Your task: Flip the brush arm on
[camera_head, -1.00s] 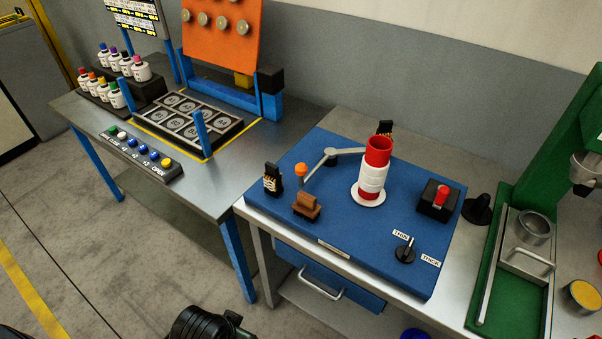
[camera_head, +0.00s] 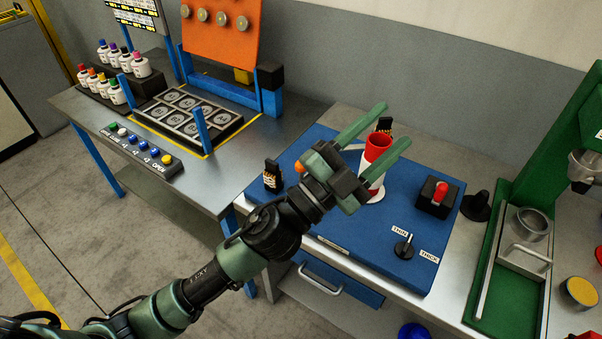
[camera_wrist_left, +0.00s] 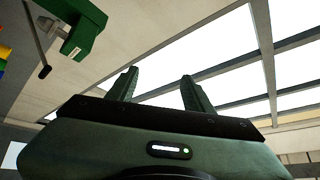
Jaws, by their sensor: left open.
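My left gripper (camera_head: 396,123) is open and empty, its two green fingers pointing to the upper right over the blue board (camera_head: 395,215). In the picture its fingers lie on either side of the red and white bobbin (camera_head: 376,150); I cannot tell how high above it they are. The grey jointed arm and the brown block on the board are hidden behind my gripper and wrist. A bit of the orange knob (camera_head: 299,167) shows beside my wrist. In the left wrist view the two fingers (camera_wrist_left: 157,87) are apart with nothing between them, and the view faces the ceiling. My right gripper is not in view.
On the board are a black box with a red button (camera_head: 438,195), a black knob (camera_head: 404,247) between THIN and THICK labels, and a black switch (camera_head: 272,176). A green stand (camera_head: 545,160) is at the right. A table with bottles (camera_head: 110,90) is at the left.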

